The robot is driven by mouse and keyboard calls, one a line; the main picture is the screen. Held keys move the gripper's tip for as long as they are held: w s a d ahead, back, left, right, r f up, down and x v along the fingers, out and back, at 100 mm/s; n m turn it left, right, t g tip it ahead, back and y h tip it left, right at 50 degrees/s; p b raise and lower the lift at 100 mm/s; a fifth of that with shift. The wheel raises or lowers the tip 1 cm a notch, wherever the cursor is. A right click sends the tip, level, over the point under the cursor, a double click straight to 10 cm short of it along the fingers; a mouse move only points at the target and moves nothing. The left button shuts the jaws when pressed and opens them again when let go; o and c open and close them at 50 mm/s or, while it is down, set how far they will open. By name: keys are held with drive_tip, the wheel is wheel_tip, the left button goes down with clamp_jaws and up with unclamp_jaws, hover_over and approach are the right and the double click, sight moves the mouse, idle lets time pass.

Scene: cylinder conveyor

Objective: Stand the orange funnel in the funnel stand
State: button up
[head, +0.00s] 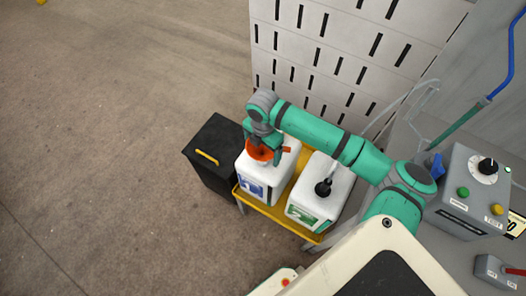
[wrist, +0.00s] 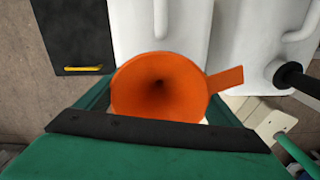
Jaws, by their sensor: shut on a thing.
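The orange funnel (head: 261,153) is in my gripper (head: 263,141), which is shut on it. In the head view it shows over the top of the left white canister (head: 252,170). In the wrist view the funnel (wrist: 160,85) has its wide mouth facing the camera and its tab pointing right, with a finger of my gripper on either side. The funnel's lower end is hidden, so I cannot tell whether it sits in the canister's neck or is clear of it. I cannot make out a funnel stand in either view.
A second white canister (head: 323,186) with a black-fitted hose stands to the right on the same yellow tray (head: 276,209). A black box (head: 210,174) with a yellow handle stands to the left. A grey control box (head: 470,190) is at far right. Floor at left is clear.

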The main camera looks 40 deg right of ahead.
sight(264, 149)
drive_tip(key=shift+r, duration=0.35)
drive_tip(key=shift+r, duration=1.65)
drive_tip(key=shift+s+d, duration=0.1)
